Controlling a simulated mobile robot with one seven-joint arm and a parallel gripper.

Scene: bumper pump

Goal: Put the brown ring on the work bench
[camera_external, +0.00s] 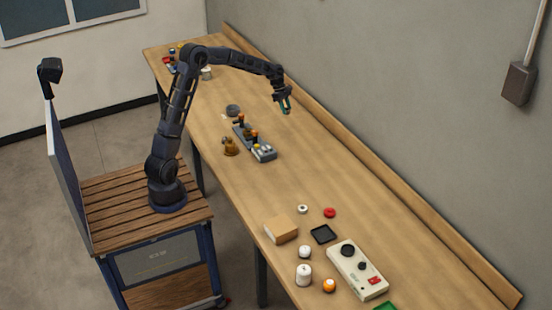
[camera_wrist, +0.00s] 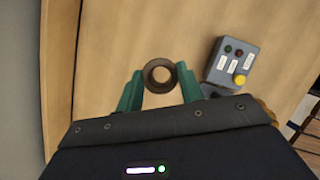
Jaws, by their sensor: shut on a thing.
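My gripper (camera_external: 286,105) is raised above the work bench (camera_external: 310,170), near its back edge. In the wrist view my gripper (camera_wrist: 160,88) has its teal fingers shut on the brown ring (camera_wrist: 160,67), one finger on each side of it. The ring's open hole faces the camera, and it appears to be held clear of the bench top (camera_wrist: 120,35). In the external view the ring is too small to make out at the fingertips.
Farther along are a cardboard-coloured block (camera_external: 281,230), a black tray (camera_external: 323,234) and a cream panel (camera_external: 357,270).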

